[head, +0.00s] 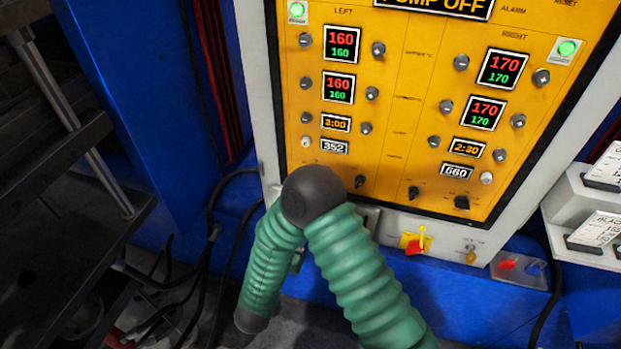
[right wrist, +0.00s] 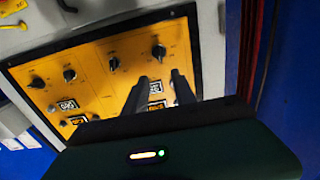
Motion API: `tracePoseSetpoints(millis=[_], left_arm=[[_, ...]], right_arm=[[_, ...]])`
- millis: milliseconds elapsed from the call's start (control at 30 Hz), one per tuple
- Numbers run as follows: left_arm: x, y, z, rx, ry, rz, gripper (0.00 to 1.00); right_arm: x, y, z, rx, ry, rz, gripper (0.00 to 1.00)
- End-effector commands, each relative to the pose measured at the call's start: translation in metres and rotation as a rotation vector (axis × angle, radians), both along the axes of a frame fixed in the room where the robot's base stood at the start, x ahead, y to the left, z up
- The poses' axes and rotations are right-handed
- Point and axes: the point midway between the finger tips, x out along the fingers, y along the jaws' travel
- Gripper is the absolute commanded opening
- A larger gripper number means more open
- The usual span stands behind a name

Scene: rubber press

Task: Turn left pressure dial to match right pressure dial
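In the head view a yellow control panel (head: 400,110) has LEFT and RIGHT columns. The lowest left display (head: 334,146) reads 352, with a pale knob (head: 306,142) beside it. The lowest right display (head: 456,172) reads about 660, with a pale knob (head: 486,178) beside it. The small row labels are too blurred to read. My right gripper (right wrist: 158,88) shows in the right wrist view, its two dark fingers apart with nothing between them, pointing toward the panel's left column, which appears upside down. No gripper shows in the head view.
My green ribbed arm (head: 350,260) crosses in front of the panel's lower edge and hides part of it. Black knobs (head: 461,202) line the panel's bottom row. A red switch on yellow (head: 415,242) sits below. Dark metal shelving (head: 60,170) stands at left.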

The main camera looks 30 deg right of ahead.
Motion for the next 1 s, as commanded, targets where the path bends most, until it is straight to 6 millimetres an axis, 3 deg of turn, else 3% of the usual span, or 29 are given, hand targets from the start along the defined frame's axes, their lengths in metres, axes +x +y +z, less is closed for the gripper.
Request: tracePoseSetpoints(millis=[300,500,700,933,1000], left_arm=[[0.0,0.0,0.006,0.0,0.0,0.0,0.36],[0.0,0.0,0.008,0.0,0.0,0.0,0.36],[0.0,0.0,0.008,0.0,0.0,0.0,0.36],[0.0,0.0,0.008,0.0,0.0,0.001,0.36],[0.0,0.0,0.008,0.0,0.0,0.001,0.36]], right_arm=[[0.053,-0.068,0.001,0.003,-0.003,-0.006,0.32],[0.082,-0.1,0.001,0.001,-0.003,-0.002,0.32],[0.095,-0.113,0.001,0.0,-0.001,0.002,0.32],[0.096,-0.114,0.001,0.001,-0.001,0.002,0.32],[0.096,-0.114,0.001,0.001,-0.001,0.002,0.24]])
